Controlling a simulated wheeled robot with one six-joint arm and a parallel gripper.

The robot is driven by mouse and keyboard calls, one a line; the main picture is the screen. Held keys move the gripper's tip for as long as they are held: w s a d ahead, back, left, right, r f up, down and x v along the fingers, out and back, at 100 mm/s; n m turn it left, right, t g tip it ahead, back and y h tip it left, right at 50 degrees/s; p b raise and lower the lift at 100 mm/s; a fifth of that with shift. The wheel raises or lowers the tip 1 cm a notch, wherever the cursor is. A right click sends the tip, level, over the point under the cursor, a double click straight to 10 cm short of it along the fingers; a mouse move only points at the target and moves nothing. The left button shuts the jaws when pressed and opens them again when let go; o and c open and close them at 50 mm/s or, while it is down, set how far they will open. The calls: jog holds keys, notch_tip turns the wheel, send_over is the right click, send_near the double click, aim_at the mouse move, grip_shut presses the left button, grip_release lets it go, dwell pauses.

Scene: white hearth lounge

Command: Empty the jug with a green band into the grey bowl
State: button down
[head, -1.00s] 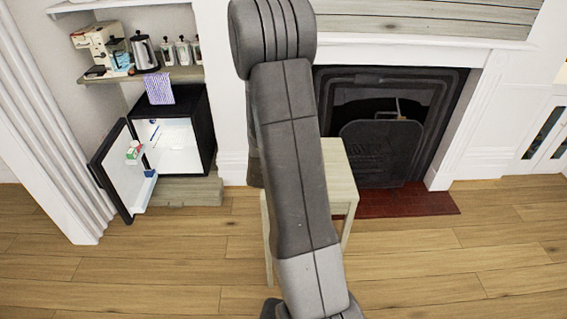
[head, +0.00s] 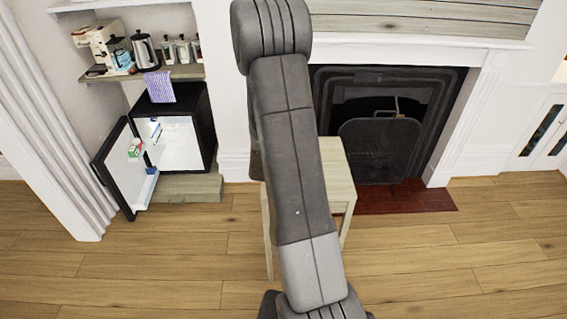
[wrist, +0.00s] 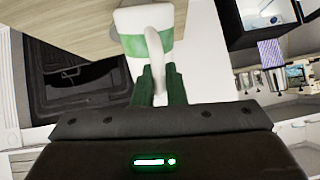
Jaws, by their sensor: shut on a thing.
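In the head view my arm hides the jug, the gripper and much of the table (head: 341,172).
The table stands in front of a black fireplace (head: 380,140) with a red tiled hearth (head: 410,200). At left a small black fridge (head: 185,130) has its door (head: 122,170) open. A shelf (head: 185,73) above holds a kettle and canisters. The wooden floor is clear.

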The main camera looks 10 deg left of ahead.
jog(key=shift+w+f+g+p, duration=0.35)
jog(key=shift+g+p, duration=0.25)
jog(key=shift+p, duration=0.6)
jog(key=shift+w+f+g+p, duration=0.1)
jog(key=shift+w+g+p, duration=0.35)
jog(key=shift+p, duration=0.8)
jog(key=shift+w+r+g+h, duration=0.3)
jog(key=shift+r+g, duration=0.1)
jog(key=shift+g, duration=0.35)
jog(key=shift+w+a+m+b, duration=0.15)
jog(key=shift+m+b, duration=0.15)
jog(key=shift+b, duration=0.3)
jog(key=shift+r+g+b, duration=0.25)
jog(key=shift+g+b, duration=0.05)
jog(key=shift+g, duration=0.1)
jog(key=shift+w+r+g+b, duration=0.2)
jog(key=shift+w+g+b, duration=0.1)
jog(key=shift+w+b, duration=0.1)
jog(key=shift+r, duration=0.1)
dwell(0.6)
jog(key=shift+w+r+g, duration=0.15)
jog(key=shift+w+g, duration=0.05)
jog(key=shift+g, duration=0.1)
jog(key=shift+w+r+p, duration=0.1)
jog(key=shift+p, duration=0.35)
